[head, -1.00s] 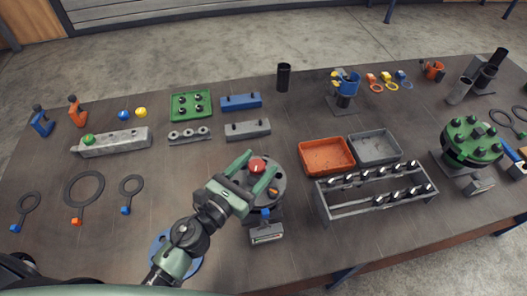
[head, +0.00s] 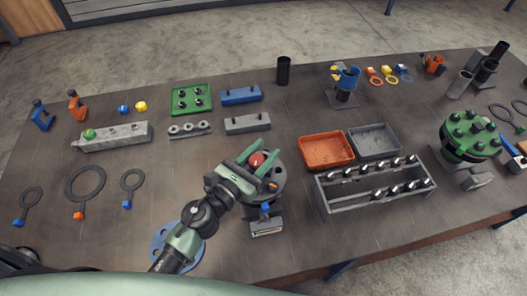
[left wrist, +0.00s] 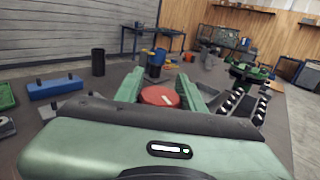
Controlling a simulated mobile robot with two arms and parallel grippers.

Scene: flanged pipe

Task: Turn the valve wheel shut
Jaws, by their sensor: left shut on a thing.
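The valve wheel (head: 257,159) is a small red disc on top of a round dark grey flanged body (head: 270,184) near the front middle of the table. In the left wrist view, the red wheel (left wrist: 158,96) shows a pale mark on its face. My left gripper (head: 263,160) has its two green fingers on opposite sides of the wheel and is shut on it. The fingers hide parts of its sides. My right gripper is in neither view.
Right of the valve stand an orange tray (head: 326,151), a grey tray (head: 373,141) and a grey rack (head: 375,190) with several black-and-white pieces. A blue flange (head: 160,243) lies under my left arm.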

